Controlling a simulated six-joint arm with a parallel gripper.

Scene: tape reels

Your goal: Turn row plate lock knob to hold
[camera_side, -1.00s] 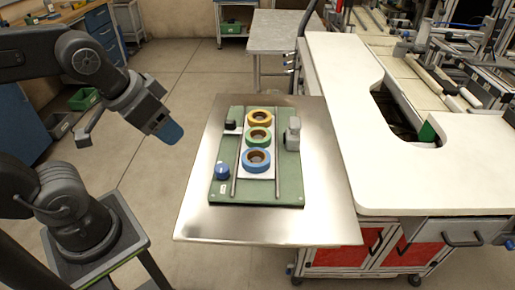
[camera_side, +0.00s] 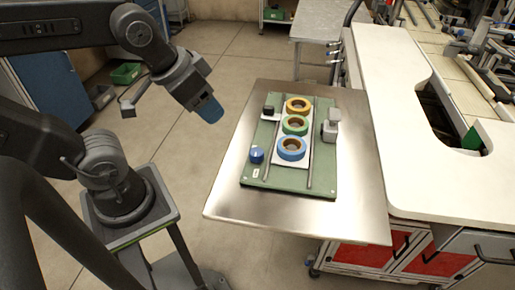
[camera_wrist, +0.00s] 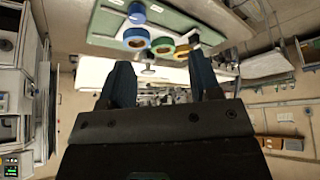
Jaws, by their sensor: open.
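A green board (camera_side: 322,188) lies on a steel table. A white row plate (camera_side: 305,163) on it carries a yellow reel (camera_side: 298,105), a green reel (camera_side: 294,125) and a blue reel (camera_side: 291,148) in a line, between two metal rails. A round blue knob (camera_side: 257,154) stands at the board's near left corner, and a small black block (camera_side: 268,111) at its far left. I cannot tell which is the lock knob or read its setting. My gripper (camera_side: 212,112) is open and empty, with blue fingers, in the air left of the board. The wrist view also shows my gripper (camera_wrist: 165,80) with its fingers apart.
A grey fixture (camera_side: 331,124) stands on the board's right side. The steel table (camera_side: 350,222) has bare margin around the board. A white workbench (camera_side: 420,150) adjoins it on the right. The air between my gripper and the board is clear.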

